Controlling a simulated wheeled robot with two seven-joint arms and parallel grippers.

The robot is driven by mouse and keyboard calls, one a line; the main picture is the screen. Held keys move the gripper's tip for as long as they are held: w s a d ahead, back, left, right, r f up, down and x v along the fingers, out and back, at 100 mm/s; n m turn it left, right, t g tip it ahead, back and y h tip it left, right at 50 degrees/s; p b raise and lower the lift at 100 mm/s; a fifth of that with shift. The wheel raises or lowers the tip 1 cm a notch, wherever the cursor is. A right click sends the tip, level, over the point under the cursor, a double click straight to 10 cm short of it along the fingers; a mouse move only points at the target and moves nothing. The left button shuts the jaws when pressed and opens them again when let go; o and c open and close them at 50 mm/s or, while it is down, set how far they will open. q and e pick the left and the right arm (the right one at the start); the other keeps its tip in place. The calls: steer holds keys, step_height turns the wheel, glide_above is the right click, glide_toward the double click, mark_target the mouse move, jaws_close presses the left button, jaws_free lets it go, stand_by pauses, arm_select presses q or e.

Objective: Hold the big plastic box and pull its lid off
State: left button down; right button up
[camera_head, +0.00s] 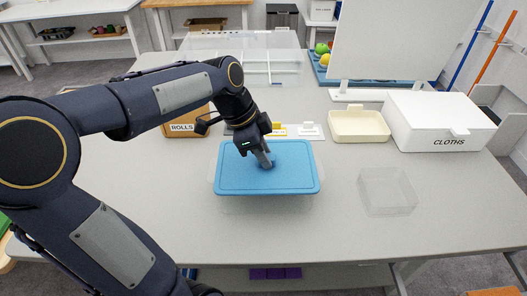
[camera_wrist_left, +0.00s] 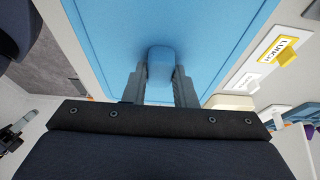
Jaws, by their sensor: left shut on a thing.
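The blue lid (camera_head: 230,176) is a rounded rectangle over the big clear plastic box (camera_head: 262,204) in the middle of the table. The see-through box shows only faintly below the lid's front edge, and I cannot tell whether the lid still touches its rim. My left gripper (camera_head: 266,160) comes down from above and is shut on the blue knob of the lid. In the left wrist view the knob (camera_wrist_left: 160,66) sits between the two fingers. A dark gripper-like part at that view's left edge may be my right gripper (camera_wrist_left: 18,132); its jaws are unclear.
A small clear container (camera_head: 387,191) stands right of the box. A cream tray (camera_head: 358,126) and a white CLOTHS box (camera_head: 440,122) are at the back right. The table's front is clear.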

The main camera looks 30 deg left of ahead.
mark_target(250, 164)
arm_select(q)
steer(key=c, duration=1.1)
jaws_free()
steer(key=shift+r, duration=0.15)
steer(key=v, duration=0.7)
steer(key=shift+a+r+p, duration=0.15)
steer(key=shift+r+p, duration=0.1)
steer(key=shift+p, duration=0.1)
steer(key=shift+s, duration=0.15)
